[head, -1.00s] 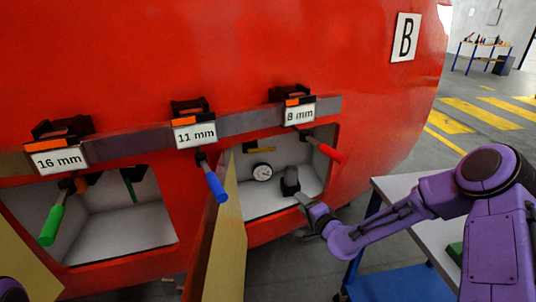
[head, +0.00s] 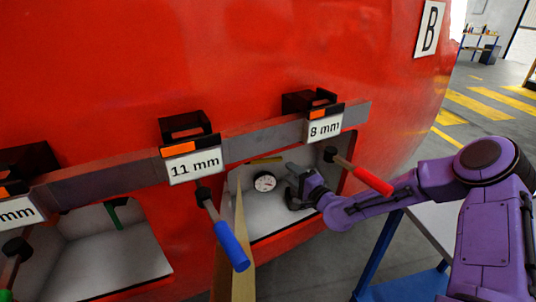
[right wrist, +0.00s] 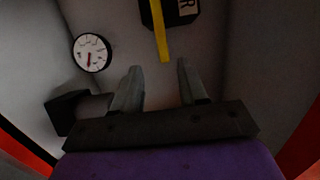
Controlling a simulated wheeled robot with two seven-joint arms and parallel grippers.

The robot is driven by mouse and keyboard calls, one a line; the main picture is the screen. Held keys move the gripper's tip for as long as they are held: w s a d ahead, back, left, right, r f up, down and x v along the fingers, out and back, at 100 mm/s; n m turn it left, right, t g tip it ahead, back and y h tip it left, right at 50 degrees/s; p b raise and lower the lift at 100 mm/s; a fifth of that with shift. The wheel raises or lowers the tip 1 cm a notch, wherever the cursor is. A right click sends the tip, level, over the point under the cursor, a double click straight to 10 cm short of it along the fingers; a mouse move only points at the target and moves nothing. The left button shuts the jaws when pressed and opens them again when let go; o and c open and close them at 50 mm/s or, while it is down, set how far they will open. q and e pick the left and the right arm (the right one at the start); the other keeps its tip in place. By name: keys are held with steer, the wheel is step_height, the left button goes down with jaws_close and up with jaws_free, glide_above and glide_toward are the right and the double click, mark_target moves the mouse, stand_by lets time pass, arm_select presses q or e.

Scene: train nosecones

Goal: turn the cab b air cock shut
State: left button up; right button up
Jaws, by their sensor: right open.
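The air cock's yellow handle (head: 265,160) is inside the open right-hand compartment, below the B sign (head: 429,28). In the right wrist view the yellow handle (right wrist: 161,34) comes down from a black labelled block (right wrist: 178,12). My right gripper (right wrist: 158,82) is open, its fingertips below the handle's tip in that view, with nothing between them. In the head view the right gripper (head: 300,182) reaches into the compartment, to the right of the gauge. My left gripper is out of view.
A round gauge (head: 265,182) is on the compartment's back wall. A dark fitting (right wrist: 70,112) shows left of my fingers. Red (head: 372,180) and blue (head: 231,245) handled tools hang in front.

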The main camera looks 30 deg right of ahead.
mark_target(275, 161)
steer(key=w, duration=0.3)
steer(key=w+a, duration=0.1)
steer(key=w, duration=0.5)
steer(key=shift+w+a+r+p, duration=0.1)
steer(key=shift+a+p, duration=0.2)
steer(key=shift+a, duration=0.05)
steer(key=shift+w+r, duration=0.1)
steer(key=shift+w, duration=0.15)
jaws_close()
